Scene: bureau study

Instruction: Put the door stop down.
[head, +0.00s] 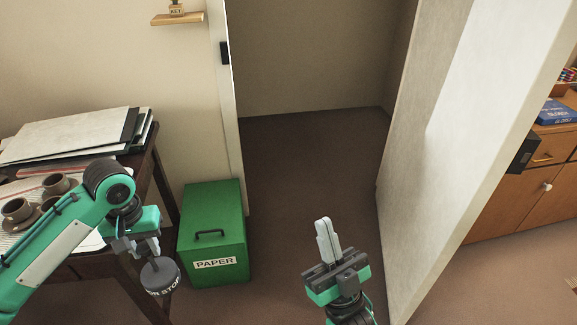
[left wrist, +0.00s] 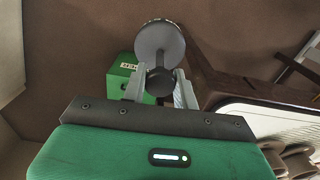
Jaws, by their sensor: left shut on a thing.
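The door stop (head: 160,278) is a dark grey disc with a knob and white lettering. In the head view it hangs below my left gripper (head: 150,248), above the floor, beside the dark desk and left of the green box. My left gripper is shut on its knob. The left wrist view shows the round disc (left wrist: 160,38) beyond the fingers and the knob between the fingertips of my left gripper (left wrist: 160,85). My right gripper (head: 325,228) is raised at the lower middle, its fingers together with nothing seen between them.
A green box labelled PAPER (head: 212,240) stands on the floor by the doorway. The desk (head: 163,190) holds folders (head: 70,135) and several cups. A pale door (head: 455,130) stands open at right, before a wooden cabinet (head: 525,200). Floor in the doorway (head: 300,160) is clear.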

